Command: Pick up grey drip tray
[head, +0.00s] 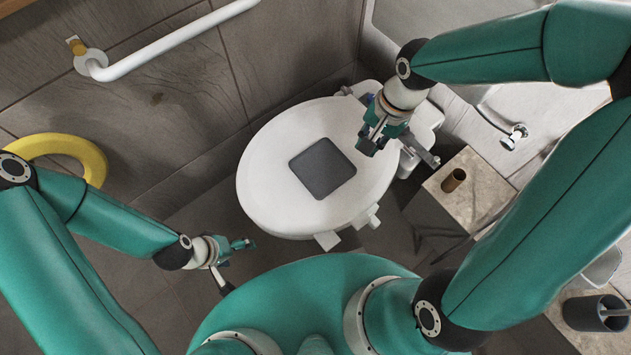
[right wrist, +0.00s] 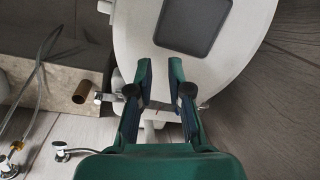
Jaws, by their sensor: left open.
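The grey drip tray (head: 322,168) is a dark, flat square with rounded corners. It lies flat on a white oval lid (head: 265,180), near its middle. In the right wrist view the tray (right wrist: 193,25) shows at the top, cut by the frame edge, beyond the fingertips. My right gripper (head: 376,134) is over the lid's right edge, to the right of the tray and apart from it. Its fingers (right wrist: 162,68) are parted with nothing between them. My left gripper (head: 238,264) is open and empty, below and left of the lid, away from the tray.
A white grab rail (head: 160,45) is on the tiled wall at upper left. A yellow ring (head: 75,150) is at the left. A stone-topped block (head: 472,180) with a brown cup (head: 453,181) stands right of the lid. A dark cup (head: 594,312) is at lower right.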

